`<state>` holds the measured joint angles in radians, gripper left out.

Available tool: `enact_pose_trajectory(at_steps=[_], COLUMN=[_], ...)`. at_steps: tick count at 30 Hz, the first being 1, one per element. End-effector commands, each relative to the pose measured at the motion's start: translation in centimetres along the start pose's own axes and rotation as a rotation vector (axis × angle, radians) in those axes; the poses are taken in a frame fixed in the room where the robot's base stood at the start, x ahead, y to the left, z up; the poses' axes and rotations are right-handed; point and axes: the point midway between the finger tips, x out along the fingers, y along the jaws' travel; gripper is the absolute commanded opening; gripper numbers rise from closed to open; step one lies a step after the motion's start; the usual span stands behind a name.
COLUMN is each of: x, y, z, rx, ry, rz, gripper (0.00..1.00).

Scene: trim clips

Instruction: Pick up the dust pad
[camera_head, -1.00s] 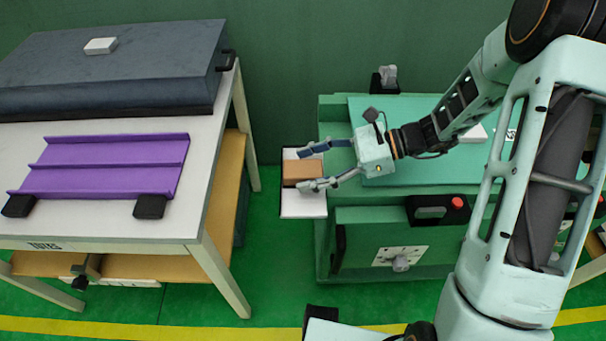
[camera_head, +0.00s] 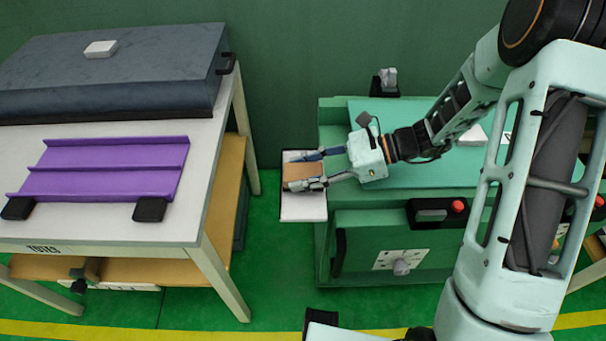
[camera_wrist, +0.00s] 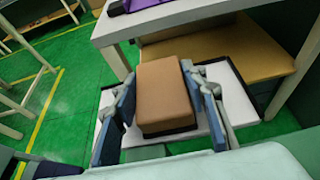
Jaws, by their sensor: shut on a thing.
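The dust pad (camera_head: 301,173) is a brown block with a dark underside. It lies on a white shelf (camera_head: 302,208) at the left side of the green bench. In the wrist view the pad (camera_wrist: 165,92) sits between the two fingers. My gripper (camera_head: 313,170) is shut on the pad, one finger along each long side. The wrist view shows the gripper (camera_wrist: 165,104) from behind, with the white shelf (camera_wrist: 240,105) around the pad. Whether the pad touches the shelf or is just clear of it I cannot tell.
A white table (camera_head: 200,190) stands at the left with a purple tray (camera_head: 105,170) and a large dark grey case (camera_head: 120,65). The green bench (camera_head: 345,215) has a red button (camera_head: 458,206) on its front. Green floor lies between table and bench.

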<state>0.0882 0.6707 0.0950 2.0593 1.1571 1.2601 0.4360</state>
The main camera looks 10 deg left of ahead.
Motion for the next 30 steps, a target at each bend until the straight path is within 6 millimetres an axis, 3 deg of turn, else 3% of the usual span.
enact_pose_trajectory(at_steps=[8,14,24,30], x=[-0.2,-1.3,-3.8,-4.5], y=[0.0,0.0,5.5,10.3], z=[0.4,3.0,9.1,10.7], rx=[0.001,-0.001,-0.001,0.002], ry=[0.002,0.002,0.002,0.002], rz=[0.000,-0.002,-0.001,-0.002], gripper=[0.11,0.11,0.11,0.11])
